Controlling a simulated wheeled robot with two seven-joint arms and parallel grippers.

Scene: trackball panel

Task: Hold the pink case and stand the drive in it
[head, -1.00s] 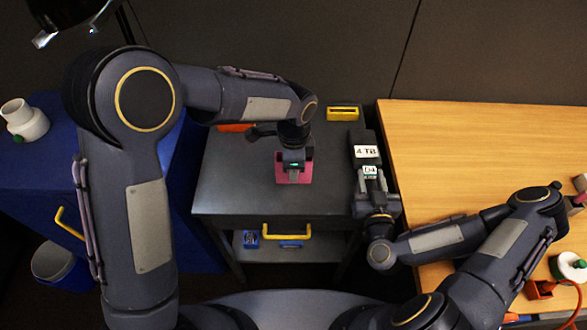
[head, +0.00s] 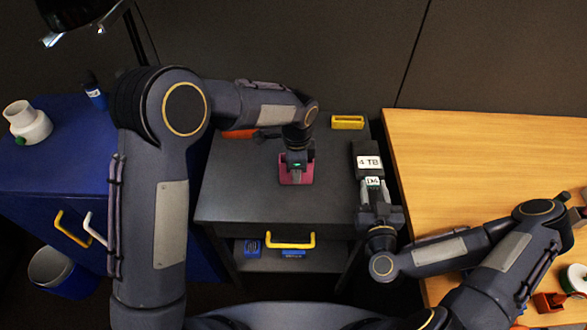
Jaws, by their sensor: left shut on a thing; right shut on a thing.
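The pink case (head: 305,174) sits on the dark grey top of the cart, near its middle. My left gripper (head: 296,172) points down at the case and is shut on it; the fingers and wrist hide part of the case. The drive (head: 367,160) is a dark block with a white "4 TB" label and a smaller label, at the right edge of the cart top. My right gripper (head: 373,190) is shut on the drive's near end. The drive lies to the right of the case, apart from it. Whether it touches the cart top is unclear.
A yellow tray-like piece (head: 347,122) and an orange item (head: 240,133) lie at the back of the cart top (head: 250,195). A wooden table (head: 480,150) adjoins on the right. A blue cabinet (head: 60,180) with a white pipe fitting (head: 28,123) stands left. The cart's front middle is clear.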

